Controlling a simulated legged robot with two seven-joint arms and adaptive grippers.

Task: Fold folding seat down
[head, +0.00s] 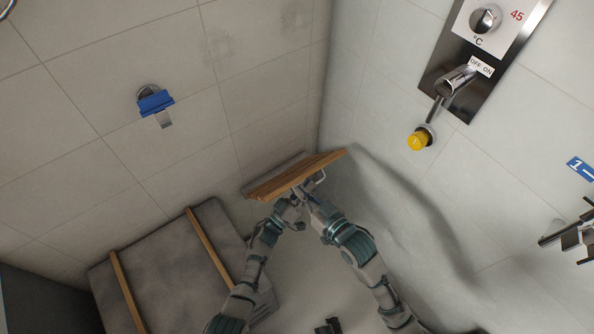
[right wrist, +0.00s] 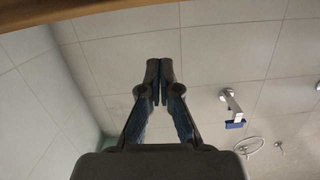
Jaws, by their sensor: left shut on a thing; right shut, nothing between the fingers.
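The folding seat (head: 303,174) is a wooden board at the wall corner in the head view, seen as a thin slanted strip. Its angle to the wall is hard to tell. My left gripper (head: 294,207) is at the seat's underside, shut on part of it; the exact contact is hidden. My right gripper (head: 314,186) is just beside it below the board, shut and empty. In the right wrist view the right gripper's fingers (right wrist: 160,82) are together, pointing up the tiled wall. A wooden edge (right wrist: 60,12), likely the seat, crosses the top left there.
A grey bench-like block with wooden strips (head: 165,270) stands at the lower left. A blue-tagged wall fitting (head: 155,103) is on the left wall. A chrome fixture (head: 570,238) protrudes at the right edge.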

